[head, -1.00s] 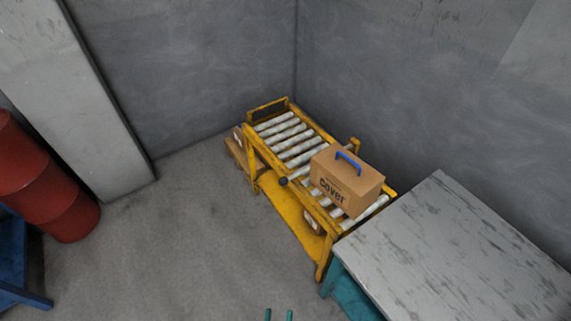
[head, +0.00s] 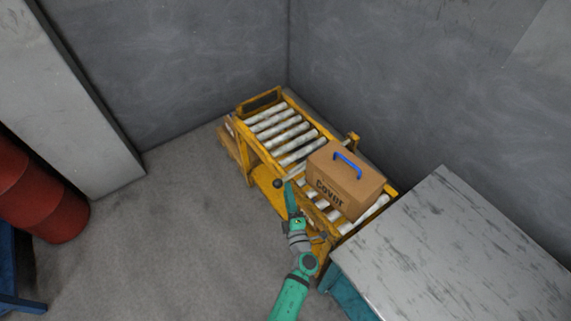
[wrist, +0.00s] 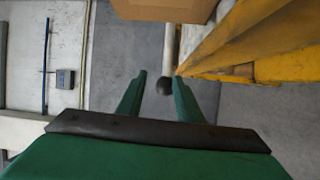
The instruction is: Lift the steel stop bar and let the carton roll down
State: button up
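The brown carton (head: 343,182), marked "Cover" and with a blue handle (head: 347,163), sits on the roller conveyor (head: 247,142). The steel stop bar lies across the rollers just left of the carton; its dark round end knob (head: 278,183) sticks out past the near yellow rail. In the wrist view the grey bar (wrist: 169,48) and its knob (wrist: 164,86) appear between my fingers, beyond the tips. My gripper (head: 291,186) is beside the near rail, close to the knob. It is open and empty in the wrist view (wrist: 158,78). I cannot tell whether it touches the knob.
A grey-topped table (head: 455,255) stands close at the conveyor's right end. Walls close in behind the conveyor. A red barrel (head: 38,195) and a blue frame stand at the left. The floor (head: 165,235) left of my arm is clear.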

aim_at(288, 178)
jog(key=shift+n+g, duration=0.3)
jog(key=shift+n, duration=0.2)
jog(key=w, duration=0.5)
jog(key=w+f, duration=0.1)
jog(key=w, duration=0.1)
jog(key=shift+w, duration=0.15)
jog(key=shift+w+a, duration=0.45)
jog(key=shift+w, duration=0.15)
jog(key=shift+x, duration=1.65)
jog(key=shift+d, duration=0.3)
jog(key=shift+a, duration=0.1)
grip_shut()
